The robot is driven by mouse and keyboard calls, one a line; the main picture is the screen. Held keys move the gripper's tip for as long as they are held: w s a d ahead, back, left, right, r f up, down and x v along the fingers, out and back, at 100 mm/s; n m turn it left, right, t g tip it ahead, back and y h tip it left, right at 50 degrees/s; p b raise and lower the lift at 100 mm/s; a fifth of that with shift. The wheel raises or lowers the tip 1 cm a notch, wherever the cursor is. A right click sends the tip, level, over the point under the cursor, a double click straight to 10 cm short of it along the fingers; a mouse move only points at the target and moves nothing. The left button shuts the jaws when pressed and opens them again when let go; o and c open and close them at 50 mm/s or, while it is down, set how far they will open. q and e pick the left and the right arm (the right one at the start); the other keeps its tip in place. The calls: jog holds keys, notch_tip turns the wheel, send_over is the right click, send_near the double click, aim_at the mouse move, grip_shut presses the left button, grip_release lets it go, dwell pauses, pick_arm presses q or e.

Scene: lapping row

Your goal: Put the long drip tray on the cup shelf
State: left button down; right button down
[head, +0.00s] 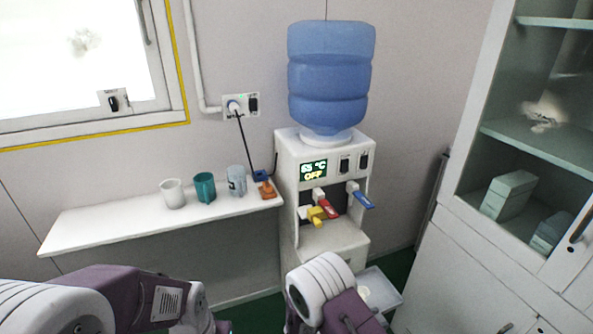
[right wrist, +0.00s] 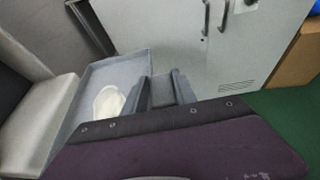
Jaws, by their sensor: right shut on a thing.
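The long drip tray (head: 393,290) is a shallow grey tray, low at the right of the dispenser's foot in the head view. It also shows in the right wrist view (right wrist: 120,66), with a pale patch inside it. My right gripper (right wrist: 166,90) is shut on the tray's near right edge; in the head view my arm hides the grip. The cup shelf (head: 110,222) is a white wall shelf left of the dispenser. A white cup (head: 173,194), a teal cup (head: 205,188) and a clear grey-blue cup (head: 237,181) stand towards its right half. My left gripper is out of view.
The white water dispenser (head: 333,240) with a blue bottle (head: 330,75) stands at the shelf's right end, its red (head: 329,209) and blue (head: 362,200) levers sticking out. An orange object (head: 267,190) lies on the shelf. A cabinet (head: 470,240) stands right. The shelf's left half is clear.

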jog(key=shift+n, duration=0.3)
jog(key=r+p, duration=0.1)
jog(key=a+r, duration=0.1)
jog(key=r+p, duration=0.1)
jog(key=r, duration=0.1)
jog(key=shift+w+a+p, duration=0.15)
jog(key=shift+w+p, duration=0.15)
jog(key=shift+w, duration=0.1)
jog(key=s+a+r+n+t+y+p, duration=0.1)
jog(key=s+r+n+t+p, duration=0.1)
jog(key=r+p, duration=0.8)
notch_tip(320, 180, up, 4)
jog(key=shift+s+a+n+t+y, duration=0.35)
jog(key=shift+s+t, duration=0.35)
jog(key=shift+s, duration=0.45)
jog(key=shift+w, duration=0.15)
